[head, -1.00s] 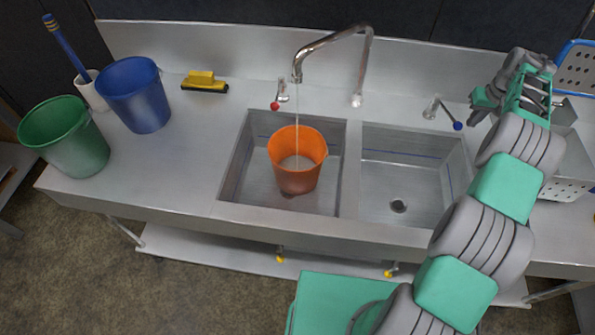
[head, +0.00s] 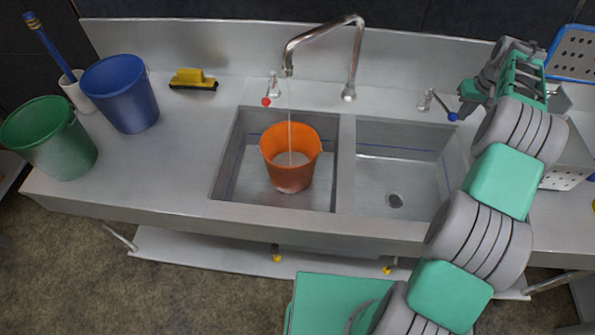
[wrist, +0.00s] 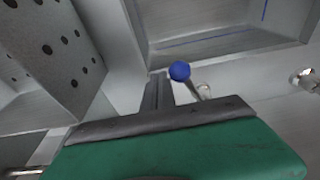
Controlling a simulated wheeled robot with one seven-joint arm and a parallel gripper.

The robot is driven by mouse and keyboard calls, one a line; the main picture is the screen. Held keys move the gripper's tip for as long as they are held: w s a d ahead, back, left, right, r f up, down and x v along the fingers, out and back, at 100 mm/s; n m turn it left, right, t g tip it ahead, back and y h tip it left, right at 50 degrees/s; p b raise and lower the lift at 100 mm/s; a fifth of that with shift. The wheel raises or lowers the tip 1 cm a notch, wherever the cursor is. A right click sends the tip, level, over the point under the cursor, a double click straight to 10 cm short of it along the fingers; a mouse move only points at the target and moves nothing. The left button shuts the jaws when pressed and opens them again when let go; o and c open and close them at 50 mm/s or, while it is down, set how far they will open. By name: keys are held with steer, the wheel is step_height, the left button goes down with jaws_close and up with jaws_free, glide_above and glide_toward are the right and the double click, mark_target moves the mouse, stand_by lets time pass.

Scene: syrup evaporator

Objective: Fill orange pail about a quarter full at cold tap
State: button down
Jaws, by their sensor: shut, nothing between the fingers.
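The orange pail (head: 290,160) stands upright in the left sink basin. A thin stream of water (head: 290,120) falls from the spout (head: 288,70) into it, and a pale water surface shows low inside. The cold tap's blue-knobbed lever (head: 452,116) is behind the right basin, pointing toward the front right. My gripper (head: 466,110) is shut and empty beside the blue knob. In the wrist view, the closed fingers (wrist: 158,92) are just left of the blue knob (wrist: 180,71); I cannot tell whether they touch it.
The red-knobbed tap (head: 267,101) is behind the left basin. A blue pail (head: 122,95), a green pail (head: 50,140) and a yellow brush (head: 193,79) are on the left counter. A perforated metal box (head: 565,165) is at right, near my arm. The right basin (head: 400,170) is empty.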

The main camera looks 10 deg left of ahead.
mark_target(453, 117)
steer(key=shift+s+a+b, duration=0.6)
steer(key=shift+a+b, duration=0.15)
steer(key=shift+a, duration=0.05)
steer(key=shift+s+a+f+b, duration=0.1)
steer(key=shift+s+a+b, duration=0.05)
steer(key=shift+a+b, duration=0.3)
steer(key=shift+s+a, duration=0.2)
steer(key=shift+a, duration=0.2)
